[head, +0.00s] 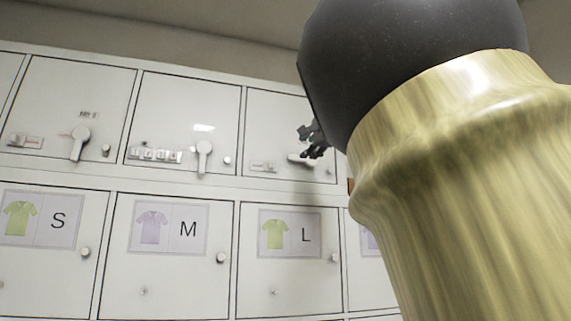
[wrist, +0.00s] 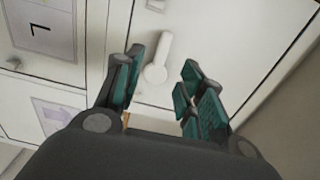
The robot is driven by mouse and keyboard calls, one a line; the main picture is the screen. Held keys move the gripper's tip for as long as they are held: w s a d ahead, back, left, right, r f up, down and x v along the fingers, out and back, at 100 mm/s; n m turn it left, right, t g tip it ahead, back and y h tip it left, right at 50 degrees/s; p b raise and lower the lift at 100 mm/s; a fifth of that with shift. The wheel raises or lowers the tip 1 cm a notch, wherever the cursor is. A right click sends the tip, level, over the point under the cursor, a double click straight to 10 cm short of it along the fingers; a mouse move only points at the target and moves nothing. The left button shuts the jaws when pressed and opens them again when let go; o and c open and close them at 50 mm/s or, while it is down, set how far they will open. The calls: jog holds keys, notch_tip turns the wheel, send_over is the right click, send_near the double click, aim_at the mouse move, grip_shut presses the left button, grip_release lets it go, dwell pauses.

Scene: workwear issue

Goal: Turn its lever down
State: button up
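The white lever (head: 297,158) is on the third upper locker door, above the door marked L, and lies about level, pointing left. My gripper (head: 314,143) is at its right part and hides some of it. In the wrist view the lever (wrist: 160,56) shows between the two fingers of my gripper (wrist: 163,64), its round hub nearest the palm. The gripper is open, with a clear gap on both sides of the lever. How far the fingertips are from the door is hard to tell.
Two other upper doors have levers hanging down, the left one (head: 80,143) and the middle one (head: 204,156). The lower doors have round knobs and shirt signs S, M and L (head: 290,233). My arm covers the right of the head view.

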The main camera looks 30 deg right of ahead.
aim_at(296, 157)
jog(key=p+x, duration=0.1)
jog(key=x, duration=0.1)
jog(key=p+x, duration=0.3)
jog(key=x, duration=0.1)
jog(key=shift+w+a+r+p, duration=0.1)
jog(key=shift+a+r+p, duration=0.15)
jog(key=shift+r+p, duration=0.1)
jog(key=shift+w+d+r+p, duration=0.1)
jog(key=shift+w+d+p, duration=0.1)
jog(key=shift+w+p, duration=0.45)
jog(key=p+x, duration=0.2)
jog(key=p, duration=0.1)
jog(key=shift+w+d, duration=0.2)
jog(key=shift+w, duration=0.15)
jog(key=shift+w+f+p, duration=0.25)
jog(key=shift+f+p, duration=0.05)
grip_shut()
